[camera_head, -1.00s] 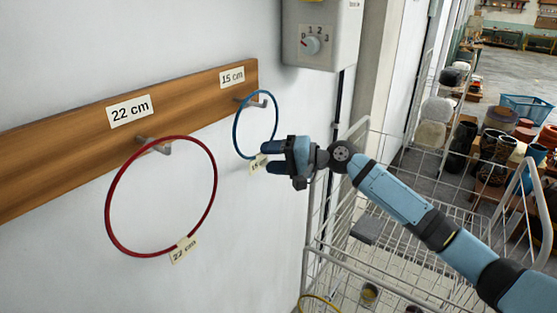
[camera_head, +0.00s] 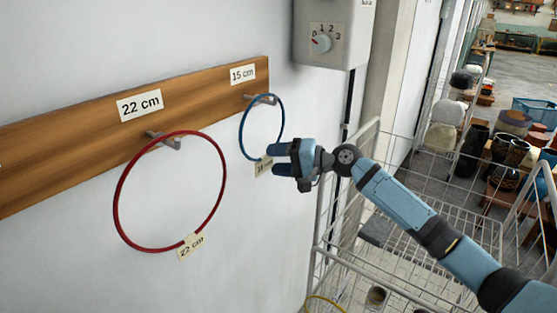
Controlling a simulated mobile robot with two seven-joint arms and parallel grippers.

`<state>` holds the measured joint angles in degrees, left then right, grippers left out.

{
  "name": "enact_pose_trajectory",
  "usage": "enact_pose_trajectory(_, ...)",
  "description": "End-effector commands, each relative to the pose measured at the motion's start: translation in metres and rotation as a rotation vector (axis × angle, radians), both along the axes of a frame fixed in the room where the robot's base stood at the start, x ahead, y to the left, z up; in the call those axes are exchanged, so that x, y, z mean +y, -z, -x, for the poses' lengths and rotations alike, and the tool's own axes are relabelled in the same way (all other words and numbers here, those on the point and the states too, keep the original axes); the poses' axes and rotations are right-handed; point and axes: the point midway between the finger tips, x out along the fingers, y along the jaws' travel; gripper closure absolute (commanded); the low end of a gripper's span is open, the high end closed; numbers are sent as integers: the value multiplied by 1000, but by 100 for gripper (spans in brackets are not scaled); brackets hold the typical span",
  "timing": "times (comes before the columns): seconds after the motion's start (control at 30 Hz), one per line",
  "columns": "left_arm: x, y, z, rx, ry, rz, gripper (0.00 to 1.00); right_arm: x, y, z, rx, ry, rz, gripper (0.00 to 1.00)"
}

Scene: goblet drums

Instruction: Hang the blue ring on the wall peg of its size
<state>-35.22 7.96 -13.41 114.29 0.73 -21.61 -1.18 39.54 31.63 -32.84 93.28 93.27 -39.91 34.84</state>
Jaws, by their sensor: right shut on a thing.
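The blue ring (camera_head: 241,135) is at the small peg (camera_head: 254,98) under the "15 cm" label (camera_head: 243,73). Its top rim sits at the peg, and the peg appears to pass inside the ring. A paper tag (camera_head: 264,168) hangs at its lower edge, partly hidden by my gripper. My right gripper (camera_head: 278,158) is shut on the ring's lower rim. Whether the top rim rests on the peg is hard to tell. My left gripper is out of view.
A red ring (camera_head: 117,208) tagged 22 cm hangs on the peg (camera_head: 164,141) under the "22 cm" label (camera_head: 140,105) of the wooden board (camera_head: 60,150). A grey dial box (camera_head: 333,33) is on the wall above right. A white wire cart (camera_head: 345,260) stands below my right arm.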

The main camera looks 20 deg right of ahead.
Motion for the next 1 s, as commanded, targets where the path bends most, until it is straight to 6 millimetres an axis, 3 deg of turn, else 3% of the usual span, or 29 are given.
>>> enact_pose_trajectory(0.03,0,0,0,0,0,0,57,0,0,0,0,0,-1,78)
enact_pose_trajectory(0.07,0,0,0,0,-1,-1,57,0,0,0,0,0,-1,44)
enact_pose_trajectory(0.2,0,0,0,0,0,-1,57,0,0,0,0,0,0,17)
enact_pose_trajectory(0.57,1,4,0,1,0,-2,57,-7,1,3,1,1,2,17)
enact_pose_trajectory(0.67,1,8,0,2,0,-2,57,-18,0,10,-1,2,1,17)
enact_pose_trajectory(1.0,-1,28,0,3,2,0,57,-83,-10,49,0,2,1,17)
